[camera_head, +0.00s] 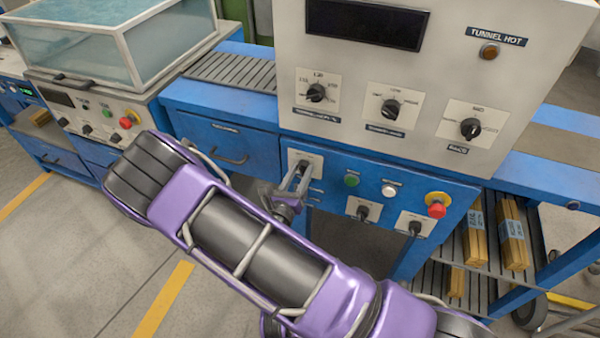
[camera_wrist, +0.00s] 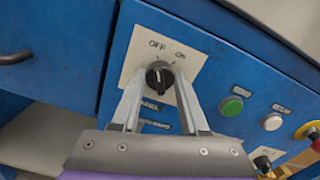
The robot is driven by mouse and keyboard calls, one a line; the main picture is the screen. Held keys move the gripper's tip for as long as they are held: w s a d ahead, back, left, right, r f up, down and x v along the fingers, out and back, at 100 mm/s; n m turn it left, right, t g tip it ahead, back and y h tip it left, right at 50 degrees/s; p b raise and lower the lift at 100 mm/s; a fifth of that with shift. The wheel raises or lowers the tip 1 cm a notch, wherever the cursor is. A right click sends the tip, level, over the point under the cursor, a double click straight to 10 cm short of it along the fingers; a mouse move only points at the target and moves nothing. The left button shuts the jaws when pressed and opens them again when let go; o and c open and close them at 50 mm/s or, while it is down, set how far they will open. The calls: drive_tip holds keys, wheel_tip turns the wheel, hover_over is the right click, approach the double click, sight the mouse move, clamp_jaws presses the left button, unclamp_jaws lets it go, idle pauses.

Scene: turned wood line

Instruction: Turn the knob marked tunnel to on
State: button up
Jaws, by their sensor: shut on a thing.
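In the wrist view, a black round knob (camera_wrist: 159,75) sits on a white plate marked OFF at upper left and ON at upper right. The dark labels below it are partly hidden and too small to read surely. My gripper (camera_wrist: 159,84) has one finger on each side of the knob and is shut on it. The knob's light mark runs roughly up the plate; I cannot tell exactly which word it points to. In the head view, my gripper (camera_head: 296,178) is at the left end of the blue panel (camera_head: 333,167), largely covering the knob.
Right of the knob are a green button (camera_head: 351,180), a white button (camera_head: 389,190), two black switches and a red emergency stop (camera_head: 436,210). Above stands a white cabinet (camera_head: 450,90) with three dials and a tunnel hot lamp (camera_head: 489,51). A drawer handle (camera_head: 229,157) is at left.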

clamp_jaws()
drive_tip(key=m, duration=0.5)
drive_tip(key=shift+f+m, duration=0.1)
drive_tip(key=shift+m, duration=0.3)
drive_tip(key=m+b, duration=0.2)
drive_tip(key=m, duration=0.3)
drive_tip(key=shift+s+m, duration=0.1)
drive_tip(key=shift+m, duration=0.6)
drive_tip(key=o, duration=1.1)
unclamp_jaws()
